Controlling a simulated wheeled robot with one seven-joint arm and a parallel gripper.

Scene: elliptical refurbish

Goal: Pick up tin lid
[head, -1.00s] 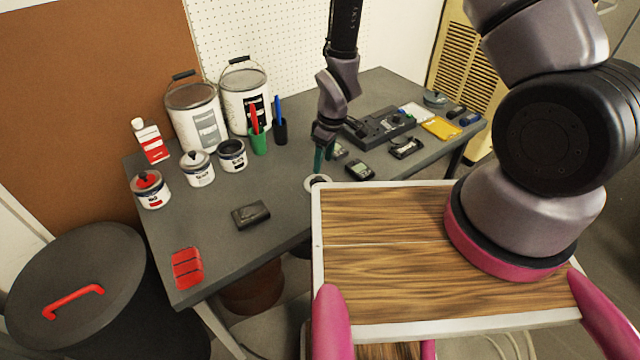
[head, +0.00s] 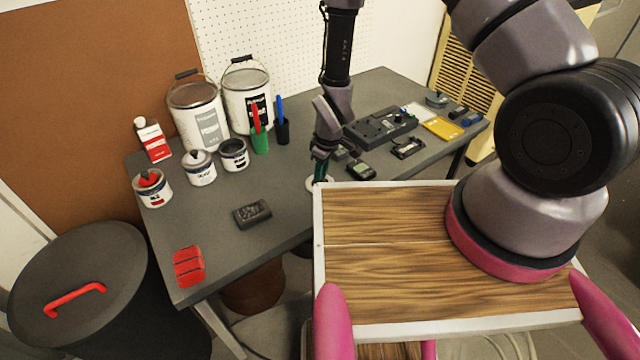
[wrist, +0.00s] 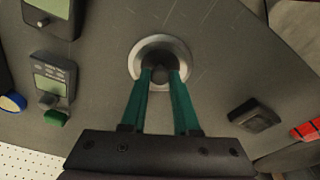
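The tin lid (wrist: 142,52), a round pale metal disc with a dark knob (wrist: 160,73), lies on the grey table. In the head view a sliver of the lid (head: 311,184) shows just behind the wooden board's corner. My gripper (wrist: 161,76) points down over the lid, with its green fingers spread on either side of the knob. I see no clear grip on the knob, and the contact at the fingertips is hard to make out. In the head view my gripper (head: 320,175) is partly hidden by its own wrist.
Paint cans (head: 200,168), large buckets (head: 197,118) and cups with pens (head: 260,140) stand at the back left. A dark block (head: 252,214) and a red item (head: 188,266) lie in front. Small devices (head: 361,170) and a black unit (head: 380,128) sit to the right.

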